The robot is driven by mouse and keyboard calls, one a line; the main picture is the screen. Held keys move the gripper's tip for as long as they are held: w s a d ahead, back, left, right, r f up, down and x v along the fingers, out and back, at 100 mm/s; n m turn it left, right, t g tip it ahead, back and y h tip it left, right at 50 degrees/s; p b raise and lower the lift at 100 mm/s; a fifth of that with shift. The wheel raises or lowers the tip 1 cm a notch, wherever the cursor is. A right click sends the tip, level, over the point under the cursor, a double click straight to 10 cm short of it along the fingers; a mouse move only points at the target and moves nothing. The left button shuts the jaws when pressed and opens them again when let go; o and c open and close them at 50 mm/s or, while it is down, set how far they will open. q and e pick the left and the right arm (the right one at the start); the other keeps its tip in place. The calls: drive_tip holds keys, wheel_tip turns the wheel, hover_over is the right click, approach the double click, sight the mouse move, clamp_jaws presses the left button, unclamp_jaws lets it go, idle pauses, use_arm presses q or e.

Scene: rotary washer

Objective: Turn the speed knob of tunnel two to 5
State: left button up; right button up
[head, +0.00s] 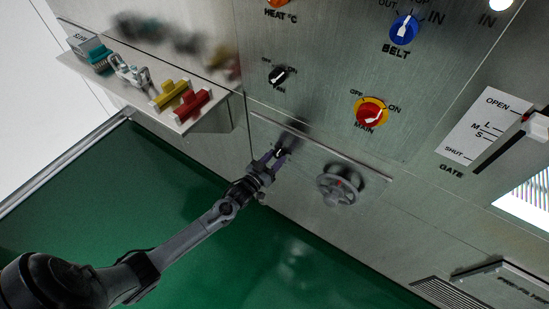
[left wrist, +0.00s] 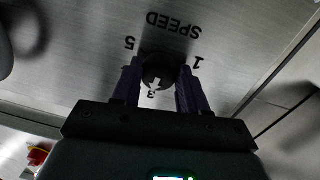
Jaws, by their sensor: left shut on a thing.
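The black speed knob (left wrist: 158,72) shows in the left wrist view with a white pointer mark towards the 3. The word SPEED and the numbers 1, 3 and 5 around it appear upside down, with 5 at the left and 1 at the right. My left gripper (left wrist: 157,88) is shut on the knob, one purple finger on each side. In the head view my left gripper (head: 273,160) is at the lower steel panel, and its fingers largely hide the knob. No tunnel number is readable. My right gripper is not in view.
A grey handwheel (head: 338,187) stands out to the right of the gripper. Above are the red and yellow main switch (head: 371,113), the blue belt knob (head: 404,29) and a black fan knob (head: 280,75). A shelf (head: 222,112) with coloured fittings juts out at upper left.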

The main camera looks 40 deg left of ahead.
use_arm(q)
drive_tip(key=m+p, duration=0.2)
drive_tip(key=m, duration=0.1)
drive_tip(key=m+p, duration=0.1)
drive_tip(key=m, duration=0.1)
drive_tip(key=shift+r, duration=0.25)
drive_tip(key=m+p, duration=0.1)
drive_tip(key=m, duration=0.2)
drive_tip(key=m+p, duration=0.1)
drive_tip(key=m, duration=0.2)
drive_tip(key=shift+a+g+y+p, duration=0.1)
drive_tip(key=shift+g+y+p, duration=0.3)
drive_tip(key=m+p, duration=0.2)
drive_tip(key=m, duration=0.4)
drive_tip(key=shift+r+y, duration=0.1)
drive_tip(key=shift+y, duration=0.2)
drive_tip(key=m, duration=0.2)
drive_tip(key=shift+m+p, duration=0.3)
drive_tip(key=shift+m, duration=0.1)
drive_tip(key=shift+m+y, duration=0.3)
drive_tip(key=shift+m, duration=0.6)
drive_tip(key=o, duration=1.1)
drive_tip(key=shift+c, duration=0.2)
